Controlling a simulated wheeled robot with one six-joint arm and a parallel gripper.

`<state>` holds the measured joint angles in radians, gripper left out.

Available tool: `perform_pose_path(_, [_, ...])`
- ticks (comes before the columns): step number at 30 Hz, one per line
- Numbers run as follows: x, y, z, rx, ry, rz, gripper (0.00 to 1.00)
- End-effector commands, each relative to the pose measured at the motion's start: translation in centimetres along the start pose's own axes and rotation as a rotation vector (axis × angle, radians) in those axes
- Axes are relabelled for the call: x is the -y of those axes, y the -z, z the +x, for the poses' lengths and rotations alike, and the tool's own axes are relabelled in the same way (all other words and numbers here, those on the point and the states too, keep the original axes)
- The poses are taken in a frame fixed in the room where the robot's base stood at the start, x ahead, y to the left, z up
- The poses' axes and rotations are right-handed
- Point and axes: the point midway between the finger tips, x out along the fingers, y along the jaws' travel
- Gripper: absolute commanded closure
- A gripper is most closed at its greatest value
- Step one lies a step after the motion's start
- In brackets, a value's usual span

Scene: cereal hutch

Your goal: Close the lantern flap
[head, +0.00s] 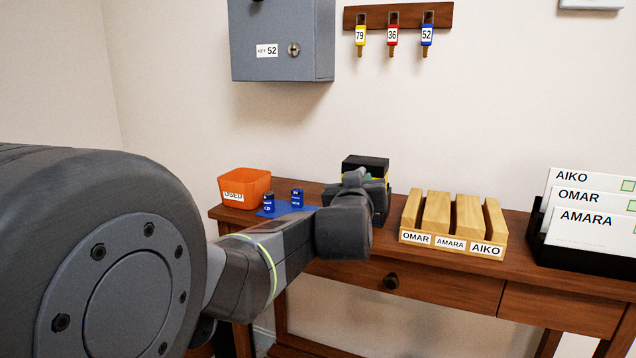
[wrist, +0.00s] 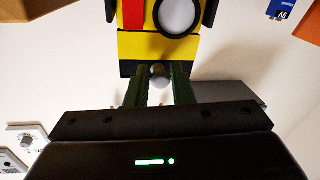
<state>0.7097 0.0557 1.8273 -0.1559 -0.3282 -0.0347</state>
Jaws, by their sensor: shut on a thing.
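The lantern (head: 365,162) stands on the table, mostly hidden behind my arm in the head view. In the wrist view the lantern (wrist: 132,15) is yellow and black with a red stripe and a round pale lens. A yellow panel (wrist: 135,45), apparently the flap, lies nearest my gripper, across a dark line from the lens part. A small pale round knob (wrist: 157,70) sits at its edge. My gripper (wrist: 159,78) has its two green-tinted fingers on either side of the knob and is shut on it. I cannot tell how far the flap stands open.
An orange USED bin (head: 245,190) and blue batteries (head: 297,198) on a blue mat (head: 275,211) are left of the lantern. A wooden slotted rack (head: 452,225) and a black card holder (head: 590,250) stand right. A grey key box (head: 280,40) hangs above.

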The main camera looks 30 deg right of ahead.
Motion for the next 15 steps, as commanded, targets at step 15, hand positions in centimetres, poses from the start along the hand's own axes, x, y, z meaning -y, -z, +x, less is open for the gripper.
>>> perform_pose_path(15, [0.21, -1.12, 0.08, 0.023, 0.003, 0.002, 0.61])
